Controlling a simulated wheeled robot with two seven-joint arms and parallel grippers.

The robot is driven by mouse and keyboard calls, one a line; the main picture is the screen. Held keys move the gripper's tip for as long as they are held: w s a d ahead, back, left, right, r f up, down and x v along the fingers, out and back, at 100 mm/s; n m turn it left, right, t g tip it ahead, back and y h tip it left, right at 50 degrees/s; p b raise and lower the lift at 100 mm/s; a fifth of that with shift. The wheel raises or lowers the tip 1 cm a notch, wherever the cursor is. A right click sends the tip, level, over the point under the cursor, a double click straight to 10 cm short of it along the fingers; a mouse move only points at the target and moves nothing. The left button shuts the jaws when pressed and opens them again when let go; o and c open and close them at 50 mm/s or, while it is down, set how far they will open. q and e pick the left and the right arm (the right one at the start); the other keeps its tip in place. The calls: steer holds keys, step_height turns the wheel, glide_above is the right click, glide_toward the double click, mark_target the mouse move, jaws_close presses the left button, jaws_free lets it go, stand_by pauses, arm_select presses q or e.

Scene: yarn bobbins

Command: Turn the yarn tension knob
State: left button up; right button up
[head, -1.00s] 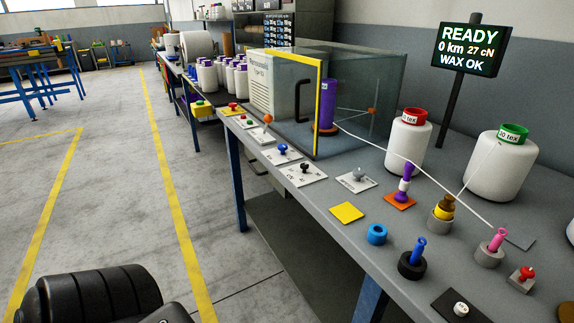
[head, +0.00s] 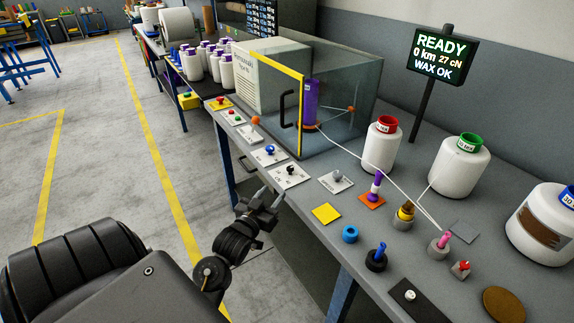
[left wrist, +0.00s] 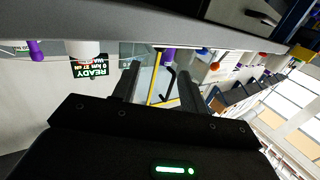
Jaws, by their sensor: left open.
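A white plate with a small black knob (head: 289,171) lies near the bench's front edge in the head view; its marking looked like "cN" a second ago. A plate with a blue knob (head: 269,150) lies just beyond it, and one with a grey knob (head: 337,177) lies to its right. My left gripper (head: 271,197) is open and empty, in front of the bench edge, close to the black knob's plate but apart from it. The left wrist view shows its two spread fingers (left wrist: 158,82) with nothing between them. My right gripper is not in view.
The glass-sided machine (head: 343,105) with a yellow frame stands behind the plates. Yarn runs from it to a pink peg (head: 443,238). The sign (head: 441,57) reads READY, 0 km, 27 cN, WAX OK. Several pegs and bobbins occupy the bench's right side. Open floor lies left.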

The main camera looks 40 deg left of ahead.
mark_target(288, 170)
arm_select(q)
steer(key=x, duration=0.7)
steer(key=p+x, duration=0.1)
steer(key=x, duration=0.2)
steer(key=shift+w+a+r, duration=0.1)
steer(key=shift+w+r, duration=0.25)
steer(key=shift+w, duration=0.05)
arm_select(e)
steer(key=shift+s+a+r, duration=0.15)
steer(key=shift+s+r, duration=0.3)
arm_select(q)
steer(key=shift+c, duration=0.4)
jaws_close()
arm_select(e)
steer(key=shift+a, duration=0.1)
arm_select(q)
steer(key=shift+a+m+h, duration=0.1)
steer(key=shift+m+h, duration=0.2)
steer(key=shift+h, duration=0.2)
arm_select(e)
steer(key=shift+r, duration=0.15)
